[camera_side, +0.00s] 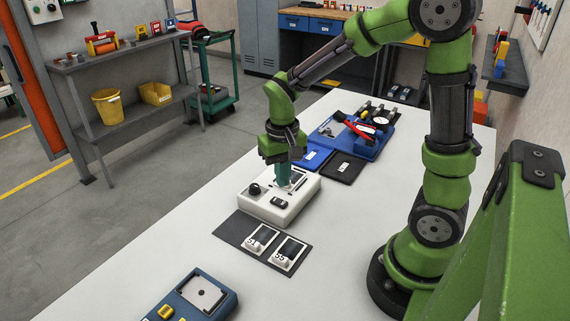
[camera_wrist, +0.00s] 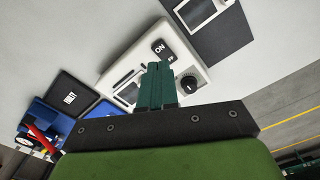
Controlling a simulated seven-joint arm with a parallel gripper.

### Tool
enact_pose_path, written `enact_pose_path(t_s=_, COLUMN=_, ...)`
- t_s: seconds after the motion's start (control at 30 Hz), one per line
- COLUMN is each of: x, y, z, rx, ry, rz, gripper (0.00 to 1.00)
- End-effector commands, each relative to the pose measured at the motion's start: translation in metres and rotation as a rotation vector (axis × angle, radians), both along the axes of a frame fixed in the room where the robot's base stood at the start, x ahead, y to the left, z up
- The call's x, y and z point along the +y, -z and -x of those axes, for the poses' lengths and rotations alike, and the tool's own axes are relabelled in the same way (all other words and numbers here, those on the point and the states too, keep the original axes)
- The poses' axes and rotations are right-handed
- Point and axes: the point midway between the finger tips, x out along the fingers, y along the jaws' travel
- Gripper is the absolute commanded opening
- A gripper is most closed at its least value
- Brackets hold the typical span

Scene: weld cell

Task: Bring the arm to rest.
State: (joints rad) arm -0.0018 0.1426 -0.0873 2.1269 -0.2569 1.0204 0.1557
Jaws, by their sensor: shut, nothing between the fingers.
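My gripper (camera_side: 284,174) is shut and empty, with its green fingers pointing down at the white control box (camera_side: 266,208) on the white table. In the side view the fingertips are at the back part of the box, by its display; I cannot tell whether they touch it. In the wrist view the shut fingers (camera_wrist: 158,86) overlap the middle of the box (camera_wrist: 178,50) and hide part of its face. The box has a black knob (camera_wrist: 187,83), an ON/OFF switch (camera_wrist: 162,52) and a display, partly hidden by the fingers.
A dark mat (camera_side: 229,228) with two small labelled devices lies in front of the box. A blue unit (camera_side: 217,290) is at the table's near edge. Behind the box are a black tray (camera_side: 345,168), a blue tray (camera_side: 311,158) and a blue tool holder (camera_side: 369,147). The right middle of the table is clear.

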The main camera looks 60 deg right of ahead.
Motion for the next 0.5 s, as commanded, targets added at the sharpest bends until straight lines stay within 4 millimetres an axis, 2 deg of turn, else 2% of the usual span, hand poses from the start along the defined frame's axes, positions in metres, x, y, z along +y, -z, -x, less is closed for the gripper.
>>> enact_pose_path(t_s=0.2, x=0.0000, y=-0.0124, z=-0.0004, rx=-0.002, ry=-0.001, rz=0.000, gripper=0.00)
enact_pose_path(t_s=0.5, x=0.0000, y=-0.0130, z=-0.0001, rx=-0.001, ry=-0.003, rz=0.000, gripper=0.00)
